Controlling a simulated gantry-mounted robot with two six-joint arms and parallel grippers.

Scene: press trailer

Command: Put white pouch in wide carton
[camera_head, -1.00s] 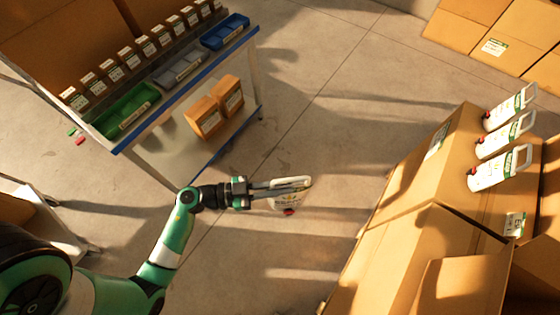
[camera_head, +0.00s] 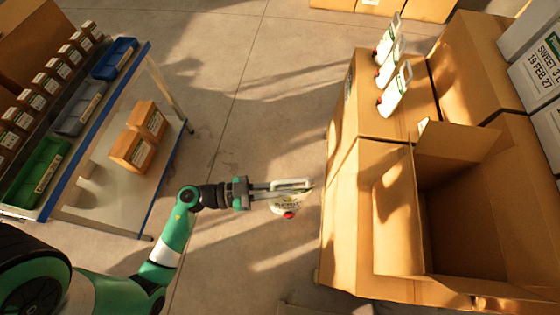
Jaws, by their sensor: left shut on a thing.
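A white pouch (camera_head: 291,203) with a red cap hangs in my left gripper (camera_head: 284,187), which is shut on its top edge. The pouch is held above the open floor, left of the cartons and apart from them. A wide open carton (camera_head: 396,228) stands at the right with its flaps spread. Its inside is partly in shadow, and I cannot tell whether anything lies at the bottom. My right gripper is not in view.
Several white pouches (camera_head: 394,88) stand on a closed carton (camera_head: 370,112) behind the open one. A blue-edged bench (camera_head: 160,180) at the left holds bins, small boxes and orange cartons (camera_head: 130,150). Grey boxes (camera_head: 535,75) stand at the far right. Floor between bench and cartons is clear.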

